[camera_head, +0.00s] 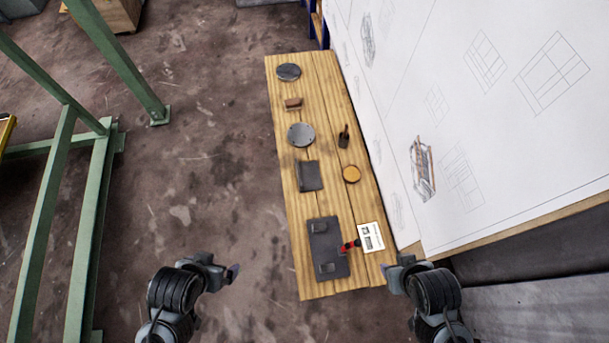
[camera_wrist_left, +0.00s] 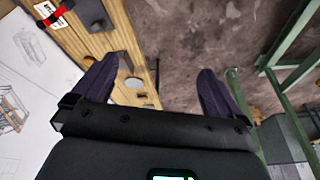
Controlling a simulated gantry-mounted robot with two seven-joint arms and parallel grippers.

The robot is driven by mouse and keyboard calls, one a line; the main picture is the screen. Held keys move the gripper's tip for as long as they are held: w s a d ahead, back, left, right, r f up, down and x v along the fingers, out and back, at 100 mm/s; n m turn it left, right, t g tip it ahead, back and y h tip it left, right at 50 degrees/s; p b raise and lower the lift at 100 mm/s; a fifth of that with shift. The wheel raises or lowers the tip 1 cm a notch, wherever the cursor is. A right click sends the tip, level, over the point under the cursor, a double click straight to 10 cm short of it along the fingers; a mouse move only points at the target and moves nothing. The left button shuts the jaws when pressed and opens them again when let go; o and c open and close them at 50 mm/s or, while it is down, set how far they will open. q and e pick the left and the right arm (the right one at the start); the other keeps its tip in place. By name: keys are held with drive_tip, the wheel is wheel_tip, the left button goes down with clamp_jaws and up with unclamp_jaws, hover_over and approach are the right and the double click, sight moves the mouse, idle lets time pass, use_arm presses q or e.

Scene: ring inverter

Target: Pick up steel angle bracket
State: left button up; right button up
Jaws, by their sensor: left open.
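A dark grey, roughly square metal piece with a raised edge (camera_head: 309,176), which looks like the steel angle bracket, lies on the wooden bench (camera_head: 334,92), about midway along it. It also seems to show small in the left wrist view (camera_wrist_left: 121,37), between and beyond the fingers. My left gripper (camera_head: 234,272) is off the bench's left side, towards the near end, apart from the bracket. Its two fingers (camera_wrist_left: 153,76) are spread wide with nothing between them. My right gripper (camera_head: 388,273) is at the bench's near right corner; its jaw opening cannot be made out.
A dark plate with two blocks (camera_head: 325,240), a red and black tool (camera_head: 351,244) and a white card (camera_head: 371,237) lie nearer. Grey discs, a brown block (camera_head: 293,103), a black piece (camera_head: 344,137) and an orange disc (camera_head: 352,174) share the bench. A green frame (camera_head: 94,220) stands left.

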use_arm(q)
drive_tip(key=shift+d, duration=0.1)
idle(0.3)
drive_tip(key=shift+c, duration=0.8)
drive_tip(key=c, duration=0.9)
drive_tip(key=shift+c, duration=0.2)
drive_tip(key=shift+s, duration=0.1)
